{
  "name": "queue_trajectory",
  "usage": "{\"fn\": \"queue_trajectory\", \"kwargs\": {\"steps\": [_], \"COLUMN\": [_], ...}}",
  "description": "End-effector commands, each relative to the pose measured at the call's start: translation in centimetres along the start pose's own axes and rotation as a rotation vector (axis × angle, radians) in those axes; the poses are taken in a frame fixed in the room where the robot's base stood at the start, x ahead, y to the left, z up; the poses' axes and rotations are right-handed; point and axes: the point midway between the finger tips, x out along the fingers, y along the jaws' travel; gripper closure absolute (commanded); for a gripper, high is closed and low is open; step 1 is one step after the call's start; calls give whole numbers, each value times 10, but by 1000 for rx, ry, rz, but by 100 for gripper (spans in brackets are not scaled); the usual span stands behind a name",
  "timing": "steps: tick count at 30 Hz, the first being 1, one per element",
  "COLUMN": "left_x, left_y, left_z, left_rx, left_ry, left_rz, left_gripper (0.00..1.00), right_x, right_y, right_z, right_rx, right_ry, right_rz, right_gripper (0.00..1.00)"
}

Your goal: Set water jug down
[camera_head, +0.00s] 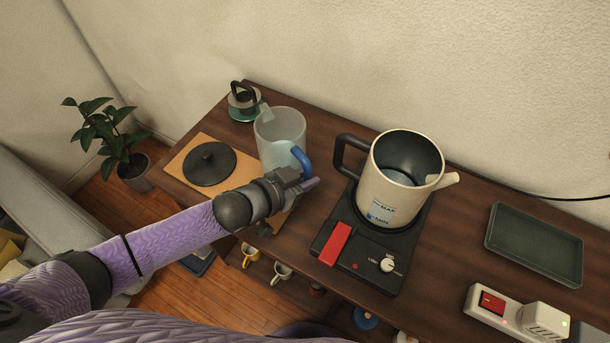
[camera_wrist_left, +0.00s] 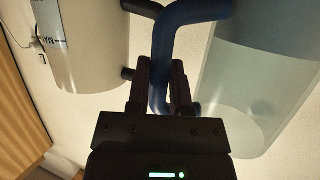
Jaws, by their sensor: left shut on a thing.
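The water jug (camera_head: 280,132) is clear and pale with a blue handle (camera_head: 301,160). It appears upright over the table, beside the right end of the wooden board. My left gripper (camera_head: 305,182) is shut on the blue handle. The left wrist view shows the handle (camera_wrist_left: 162,60) between its fingers (camera_wrist_left: 163,85), with the jug (camera_wrist_left: 245,90) to the right, holding some water. My arm hides part of the jug's lower area, and I cannot tell if its base touches anything. My right gripper is not in view.
A cream kettle (camera_head: 383,200), open on top, stands on a black hot plate (camera_head: 340,265) right of the jug. A black round lid (camera_head: 209,163) lies on the wooden board (camera_head: 178,166). A small dark-handled pot (camera_head: 243,104) stands behind. A dark tray (camera_head: 535,243) and power strip (camera_head: 500,310) are at right.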

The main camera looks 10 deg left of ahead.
Motion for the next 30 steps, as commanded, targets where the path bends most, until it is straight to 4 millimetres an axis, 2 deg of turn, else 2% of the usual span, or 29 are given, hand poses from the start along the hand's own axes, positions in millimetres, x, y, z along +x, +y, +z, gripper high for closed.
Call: {"fn": "queue_trajectory", "kwargs": {"steps": [20, 21, 24, 26, 27, 30], "left_x": [5, 5, 5, 5, 5, 5], "left_y": [0, 0, 0, 0, 0, 0], "left_z": [11, 11, 10, 11, 11, 11], "left_rx": [2, 2, 2, 1, 1, 1], "left_ry": [4, 4, 3, 2, 2, 1], "left_rz": [0, 0, 0, 0, 0, 0], "left_gripper": [100, 70, 48, 36, 33, 33], "right_x": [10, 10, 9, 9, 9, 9], "right_y": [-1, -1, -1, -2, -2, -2], "right_z": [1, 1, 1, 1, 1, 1], "right_rx": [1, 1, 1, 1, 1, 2], "right_ry": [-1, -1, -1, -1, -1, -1], "right_rz": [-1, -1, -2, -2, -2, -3], "right_gripper": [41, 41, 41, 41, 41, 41]}}
